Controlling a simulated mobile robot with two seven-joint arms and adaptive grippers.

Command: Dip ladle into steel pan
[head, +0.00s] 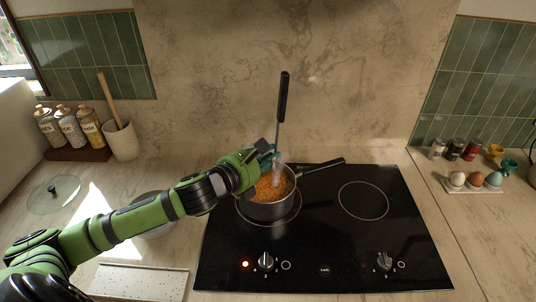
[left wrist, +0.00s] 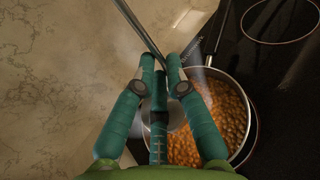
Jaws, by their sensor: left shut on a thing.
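The steel pan (head: 268,212) stands on the left burner of the black hob, full of orange-brown beans, its dark handle pointing back right. The pan also shows in the left wrist view (left wrist: 241,88). My left gripper (head: 270,152) is shut on the steel shaft of the ladle (head: 284,97), above the pan's back edge. The ladle is nearly upright, black handle up. In the left wrist view, my left gripper (left wrist: 165,65) closes around the shaft (left wrist: 141,28). The fingers mostly hide the ladle's lower end, so I cannot tell whether it touches the beans.
The right burner (head: 363,200) is empty. A glass lid (head: 55,194) lies at left, near jars (head: 70,127) and a utensil crock (head: 122,141). A pale round vessel (head: 153,214) stands behind my arm. Eggs (head: 476,179) and spice jars (head: 455,149) stand at right. Stone wall rises behind the hob.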

